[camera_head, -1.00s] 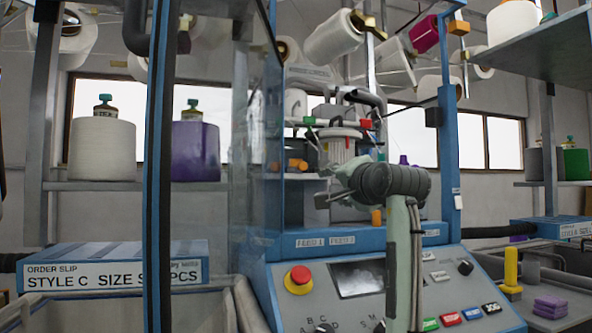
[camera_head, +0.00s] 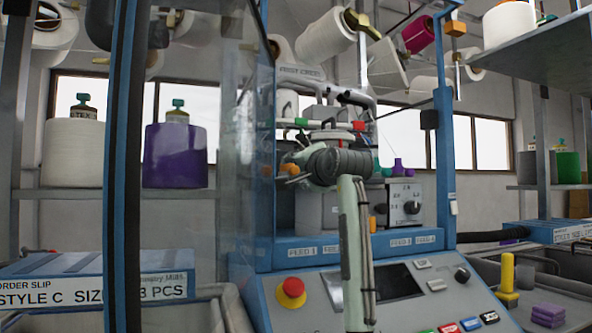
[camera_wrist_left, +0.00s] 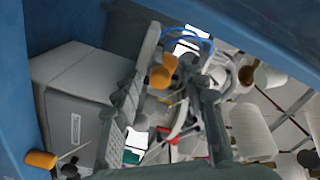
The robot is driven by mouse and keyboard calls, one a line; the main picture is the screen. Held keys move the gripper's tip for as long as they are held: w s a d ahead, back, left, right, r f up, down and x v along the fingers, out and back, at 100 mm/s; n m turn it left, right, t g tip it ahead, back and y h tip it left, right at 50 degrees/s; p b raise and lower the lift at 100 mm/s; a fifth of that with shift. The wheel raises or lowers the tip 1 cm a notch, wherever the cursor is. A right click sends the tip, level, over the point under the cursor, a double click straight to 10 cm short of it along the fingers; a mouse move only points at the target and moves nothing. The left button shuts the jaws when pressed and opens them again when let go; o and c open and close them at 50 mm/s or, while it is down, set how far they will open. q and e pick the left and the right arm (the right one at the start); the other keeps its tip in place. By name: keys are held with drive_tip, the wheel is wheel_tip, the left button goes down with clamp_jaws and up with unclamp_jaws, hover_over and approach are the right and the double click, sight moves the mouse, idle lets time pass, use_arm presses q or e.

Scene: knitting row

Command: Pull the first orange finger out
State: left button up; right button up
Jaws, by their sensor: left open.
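In the head view, my left arm reaches up in front of the knitting machine. Its gripper (camera_head: 292,178) points left, close to small orange pieces (camera_head: 289,169) inside the machine frame. In the left wrist view, my gripper (camera_wrist_left: 172,55) is open. An orange finger (camera_wrist_left: 161,76) shows between its two fingers, nearer the left one; I cannot tell whether they touch. Another orange piece (camera_wrist_left: 41,159) lies at the lower left, by a grey box. One more orange piece (camera_head: 372,224) shows low on the machine in the head view. My right gripper is not in view.
A clear panel (camera_head: 245,130) and blue post stand left of the gripper. A grey control box (camera_head: 402,207) sits to the right, above the control panel (camera_head: 400,290). Yarn cones hang overhead. The grey box (camera_wrist_left: 75,100) is close to the left finger.

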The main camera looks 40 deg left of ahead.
use_arm(q)
drive_tip(key=shift+c, duration=0.4)
clamp_jaws()
